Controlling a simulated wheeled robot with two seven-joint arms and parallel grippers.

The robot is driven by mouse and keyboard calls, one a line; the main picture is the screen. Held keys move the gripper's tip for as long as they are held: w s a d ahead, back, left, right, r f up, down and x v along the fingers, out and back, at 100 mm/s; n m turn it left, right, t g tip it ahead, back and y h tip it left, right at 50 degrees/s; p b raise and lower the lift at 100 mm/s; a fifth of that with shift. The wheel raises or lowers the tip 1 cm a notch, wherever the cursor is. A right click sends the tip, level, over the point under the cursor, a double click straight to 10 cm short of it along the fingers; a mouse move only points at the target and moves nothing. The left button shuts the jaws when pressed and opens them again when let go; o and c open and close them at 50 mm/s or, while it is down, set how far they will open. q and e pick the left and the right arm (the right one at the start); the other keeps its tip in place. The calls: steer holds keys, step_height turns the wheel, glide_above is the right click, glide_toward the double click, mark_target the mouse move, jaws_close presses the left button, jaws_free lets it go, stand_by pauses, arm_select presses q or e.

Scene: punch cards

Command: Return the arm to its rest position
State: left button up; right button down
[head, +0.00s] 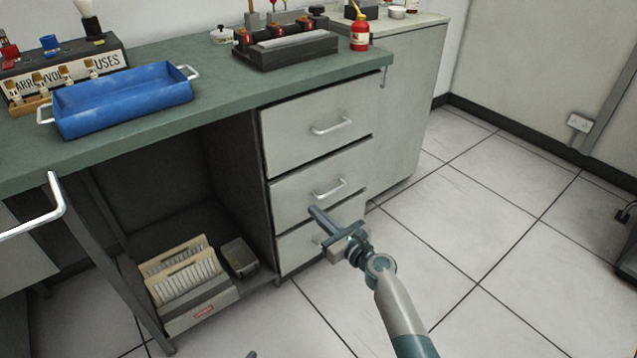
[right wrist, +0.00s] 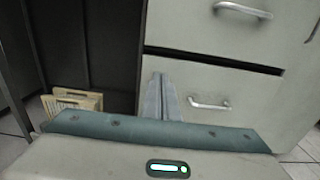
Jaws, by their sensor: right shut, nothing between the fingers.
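My right gripper (head: 315,214) is in front of the lower drawers of the grey drawer unit (head: 319,127) in the head view. Its fingers are shut and hold nothing. In the right wrist view the shut fingers (right wrist: 163,98) point at the drawer fronts, beside the bottom drawer's handle (right wrist: 210,103). I cannot tell whether they touch the drawer. My right arm (head: 393,300) comes in from the lower right. My left gripper does not show clearly in either view.
A green bench (head: 222,75) carries a blue tray (head: 125,101), a dark device (head: 286,48) and a red bottle (head: 360,34). Under it stands a box of cards (head: 182,275) with a grey bin (head: 239,257).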

steer(key=shift+s, duration=0.1)
